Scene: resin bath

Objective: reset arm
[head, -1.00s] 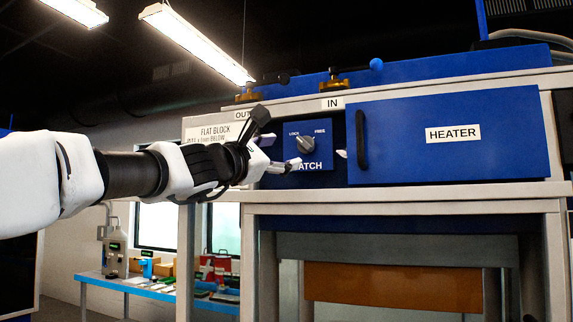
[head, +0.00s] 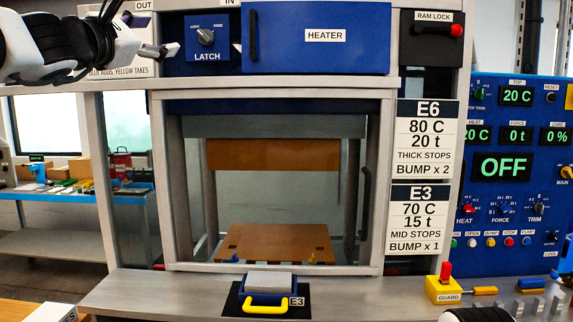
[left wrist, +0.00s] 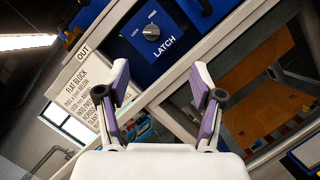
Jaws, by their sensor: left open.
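My left gripper (head: 142,28) reaches in from the upper left of the head view. It is open, with nothing visible between its fingers. Its fingertips are left of the dark LATCH knob (head: 206,37) on the blue latch panel; I cannot tell how far they are from it. In the left wrist view, the open gripper (left wrist: 161,85) has its fingers spread. The latch knob (left wrist: 151,31) shows beyond and above them, apart from the fingers.
The blue HEATER door (head: 318,50) is right of the latch. Below, the press opening holds a brown plate (head: 275,243). A yellow-handled block (head: 268,283) lies on the front ledge (head: 150,290). A yellow GUARD box (head: 442,289) and a control panel reading OFF stand at the right.

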